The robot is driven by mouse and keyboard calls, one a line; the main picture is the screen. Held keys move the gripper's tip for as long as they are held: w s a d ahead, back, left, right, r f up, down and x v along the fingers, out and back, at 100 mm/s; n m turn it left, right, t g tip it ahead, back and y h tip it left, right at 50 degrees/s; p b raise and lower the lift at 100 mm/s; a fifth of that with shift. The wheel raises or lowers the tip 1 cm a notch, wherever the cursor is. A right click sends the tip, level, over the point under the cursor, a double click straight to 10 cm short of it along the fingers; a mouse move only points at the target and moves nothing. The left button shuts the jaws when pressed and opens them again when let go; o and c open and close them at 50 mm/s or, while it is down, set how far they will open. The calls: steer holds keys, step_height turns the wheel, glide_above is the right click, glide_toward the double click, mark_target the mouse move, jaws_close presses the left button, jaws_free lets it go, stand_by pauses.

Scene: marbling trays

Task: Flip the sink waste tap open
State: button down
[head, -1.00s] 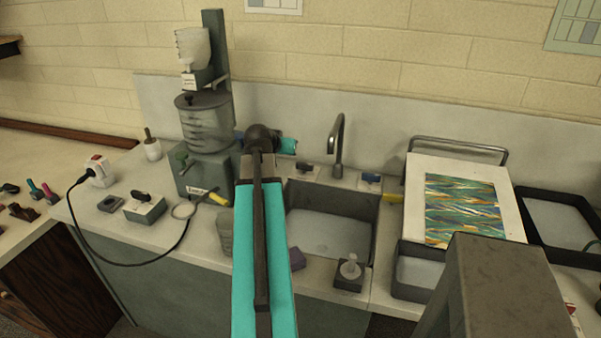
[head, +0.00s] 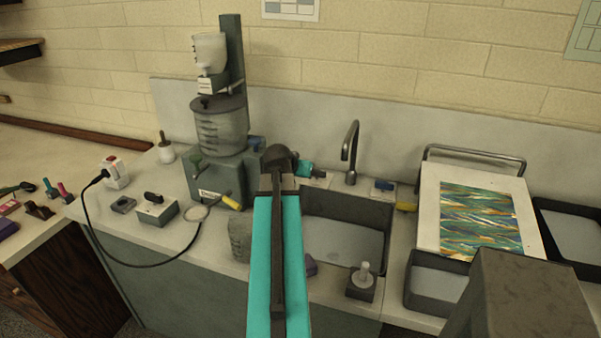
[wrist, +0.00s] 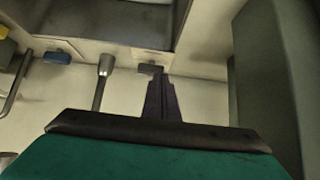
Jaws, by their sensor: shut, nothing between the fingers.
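Two small taps stand on the ledge behind the sink (head: 345,240). The dark-handled tap (wrist: 150,69) is beside the spout, and the blue-handled tap (head: 384,185) is on its other side. I cannot read their labels, so I cannot tell which one is the waste tap. My gripper (wrist: 160,80) is shut and empty, its dark fingertips close to the dark handle in the wrist view. Whether they touch is unclear. In the head view my gripper (head: 318,173) hides most of that tap. The blue handle also shows in the wrist view (wrist: 57,58).
The curved spout (head: 351,150) rises close beside my gripper. The tank machine (head: 221,130) with several coloured handles stands to the left. A soap pump (head: 362,282) stands at the sink's front. The marbled print board (head: 430,215) is at the right.

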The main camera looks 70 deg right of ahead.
mark_target(317, 173)
steer(key=shift+d+r+p+x, duration=0.35)
steer(key=shift+p+x, duration=0.3)
steer(key=shift+x, duration=1.3)
steer(key=shift+d+r+p+x, duration=0.3)
steer(key=shift+p+x, duration=0.4)
steer(key=shift+x, duration=1.2)
steer(key=shift+d+r+p+x, duration=0.3)
steer(key=shift+p+x, duration=0.35)
steer(key=shift+x, duration=1.3)
steer(key=shift+s+d+f+m+g+b, duration=0.1)
steer(key=shift+m+g+b, duration=0.2)
steer(key=shift+b, duration=0.3)
steer(key=shift+w, duration=0.35)
steer(key=shift+m+b, duration=0.3)
